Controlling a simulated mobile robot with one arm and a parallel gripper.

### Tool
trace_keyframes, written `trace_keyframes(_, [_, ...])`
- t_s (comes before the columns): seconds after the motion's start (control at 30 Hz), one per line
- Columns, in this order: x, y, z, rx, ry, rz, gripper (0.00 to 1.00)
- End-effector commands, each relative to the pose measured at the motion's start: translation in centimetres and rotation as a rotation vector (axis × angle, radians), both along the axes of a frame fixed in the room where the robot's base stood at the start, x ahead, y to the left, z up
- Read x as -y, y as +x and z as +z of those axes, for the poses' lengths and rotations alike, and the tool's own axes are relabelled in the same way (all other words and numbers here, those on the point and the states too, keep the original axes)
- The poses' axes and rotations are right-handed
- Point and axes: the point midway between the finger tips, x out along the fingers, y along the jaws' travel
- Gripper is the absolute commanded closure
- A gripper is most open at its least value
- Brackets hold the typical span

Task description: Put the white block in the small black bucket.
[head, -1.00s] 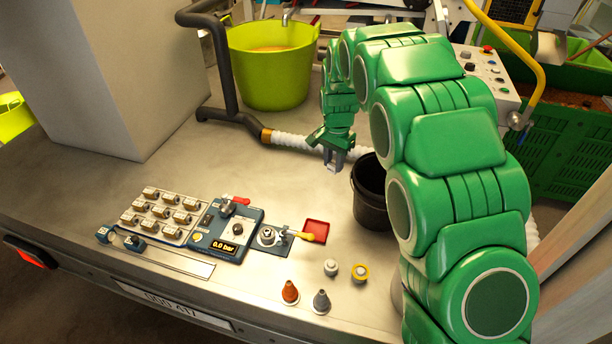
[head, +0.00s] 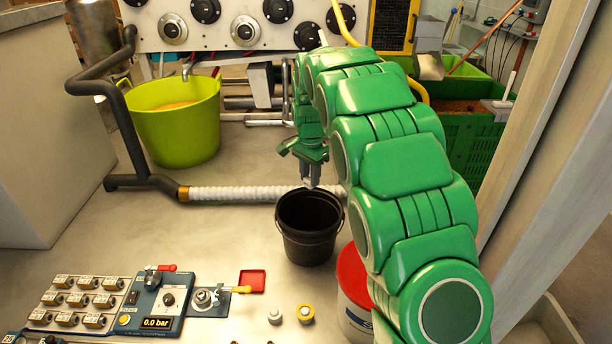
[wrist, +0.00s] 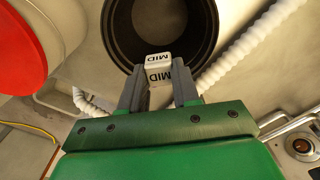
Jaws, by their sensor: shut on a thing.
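My gripper (head: 312,180) hangs above the far rim of the small black bucket (head: 308,246) in the head view. In the wrist view its two grey fingers are shut on a white block (wrist: 158,62) marked "MID". The block is held over the opening of the black bucket (wrist: 112,30), near its edge in the picture, with the dark inside of the bucket beyond it. In the head view the block is too small or hidden between the fingers to make out.
A white ribbed hose (head: 235,193) runs behind the bucket. A red-lidded tub (head: 352,275) stands close to its right. A lime tub (head: 178,130) stands at back left. The blue pressure panel (head: 158,300) and small knobs lie in front.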

Motion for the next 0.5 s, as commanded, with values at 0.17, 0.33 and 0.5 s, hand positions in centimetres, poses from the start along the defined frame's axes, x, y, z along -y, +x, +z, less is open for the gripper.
trace_keyframes(0.17, [0.0, -0.1, -1.2, -0.002, -0.001, 0.001, 0.98])
trace_keyframes(0.33, [0.0, -0.2, -2.8, -0.005, -0.001, 0.001, 0.98])
trace_keyframes(0.5, [0.0, -0.1, -4.3, -0.003, 0.000, 0.001, 0.98])
